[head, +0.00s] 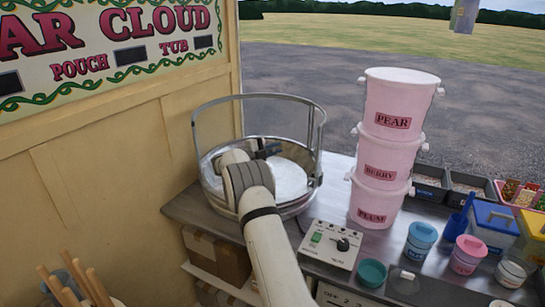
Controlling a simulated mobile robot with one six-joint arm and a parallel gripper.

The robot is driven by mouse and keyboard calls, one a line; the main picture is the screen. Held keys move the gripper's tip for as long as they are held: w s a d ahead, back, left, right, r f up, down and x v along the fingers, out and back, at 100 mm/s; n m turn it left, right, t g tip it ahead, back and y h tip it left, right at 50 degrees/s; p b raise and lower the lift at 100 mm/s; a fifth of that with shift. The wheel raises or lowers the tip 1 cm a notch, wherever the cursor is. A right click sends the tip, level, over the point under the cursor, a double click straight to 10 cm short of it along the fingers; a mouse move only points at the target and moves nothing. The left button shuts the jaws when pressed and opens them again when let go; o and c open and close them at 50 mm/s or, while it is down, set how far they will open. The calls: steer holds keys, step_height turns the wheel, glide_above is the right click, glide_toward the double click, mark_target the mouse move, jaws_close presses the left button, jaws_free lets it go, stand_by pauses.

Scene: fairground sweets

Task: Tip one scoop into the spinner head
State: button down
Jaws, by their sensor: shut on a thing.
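The spinner is a round metal bowl (297,206) with a pale floor and a raised rail, at the back left of the counter. My gripper (268,150) is inside the rail, over the bowl, with my arm reaching up from the bottom of the picture. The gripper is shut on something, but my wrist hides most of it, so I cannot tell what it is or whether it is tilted. The spinner head is hidden behind my wrist. A blue scoop (458,222) stands on the right of the counter, apart from my gripper.
A control box (331,243) with a green switch and a knob sits right of my arm. Stacked pink tubs marked pear (402,95), berry and plum stand right of the spinner. A signboard wall (110,150) stands left.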

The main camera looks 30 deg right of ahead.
step_height(320, 180, down, 4)
steer(key=m+b, duration=0.1)
steer(key=b, duration=0.2)
steer(key=m+b, duration=0.1)
steer(key=b, duration=0.2)
steer(key=m+b, duration=0.1)
steer(key=b, duration=0.2)
steer(key=shift+f+m+b, duration=0.25)
steer(key=shift+m+b, duration=0.05)
steer(key=shift+m, duration=0.1)
steer(key=c, duration=2.2)
jaws_free()
steer(key=b, duration=0.1)
steer(key=f+m+b, duration=0.1)
steer(key=b, duration=0.1)
steer(key=shift+w+m, duration=0.2)
steer(key=shift+m, duration=0.1)
steer(key=c, duration=2.2)
jaws_free()
steer(key=shift+b, duration=0.35)
steer(key=c, duration=2.2)
jaws_free()
steer(key=shift+a+r, duration=0.1)
steer(key=c, duration=2.2)
jaws_free()
steer(key=shift+r, duration=0.1)
